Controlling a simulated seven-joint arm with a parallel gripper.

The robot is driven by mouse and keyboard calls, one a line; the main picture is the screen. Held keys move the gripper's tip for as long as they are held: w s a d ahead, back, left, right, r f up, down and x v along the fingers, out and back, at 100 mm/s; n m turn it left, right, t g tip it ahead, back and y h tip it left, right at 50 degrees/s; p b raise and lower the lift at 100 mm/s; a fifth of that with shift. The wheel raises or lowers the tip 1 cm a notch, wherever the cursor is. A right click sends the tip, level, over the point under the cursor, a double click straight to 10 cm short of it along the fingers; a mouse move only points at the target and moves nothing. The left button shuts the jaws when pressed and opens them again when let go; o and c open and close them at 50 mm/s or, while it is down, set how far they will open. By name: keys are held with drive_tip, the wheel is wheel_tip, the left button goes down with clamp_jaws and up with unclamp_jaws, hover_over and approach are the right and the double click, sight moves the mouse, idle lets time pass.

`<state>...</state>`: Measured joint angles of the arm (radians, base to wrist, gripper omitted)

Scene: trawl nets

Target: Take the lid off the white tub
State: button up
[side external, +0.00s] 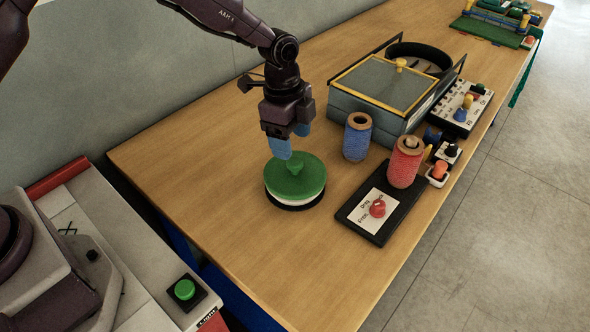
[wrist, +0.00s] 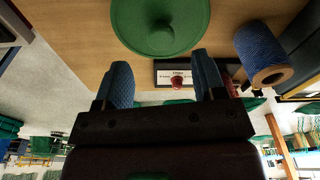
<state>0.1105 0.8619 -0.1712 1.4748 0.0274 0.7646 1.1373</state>
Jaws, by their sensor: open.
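The white tub (side external: 296,203) stands on the wooden table, low and round, with a dark base around its foot. Its green lid (side external: 313,178) sits on top, with a green knob in the middle. My gripper (side external: 289,143) is above the lid, its blue fingertips pointing down close to the knob; I cannot tell from the side whether they touch it. In the wrist view the blue fingers (wrist: 165,80) are apart with nothing between them, and the lid (wrist: 135,30) shows beyond them. The tub's white wall is hidden there.
A blue spool (side external: 357,141) and a red spool (side external: 404,166) stand to the right, near a black panel (side external: 352,218) with a red knob. A grey box (side external: 372,88) stands behind them. The table is clear left of the tub and in front of it.

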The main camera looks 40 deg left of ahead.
sight(295, 161)
drive_tip(key=shift+w+d+f, duration=0.1)
drive_tip(key=shift+d+f, duration=0.1)
drive_tip(key=shift+f, duration=1.4)
drive_tip(key=shift+w+d+f, duration=0.1)
drive_tip(key=shift+d+f, duration=0.05)
drive_tip(key=shift+f, duration=1.4)
drive_tip(key=shift+c, duration=0.5)
drive_tip(key=c, duration=0.9)
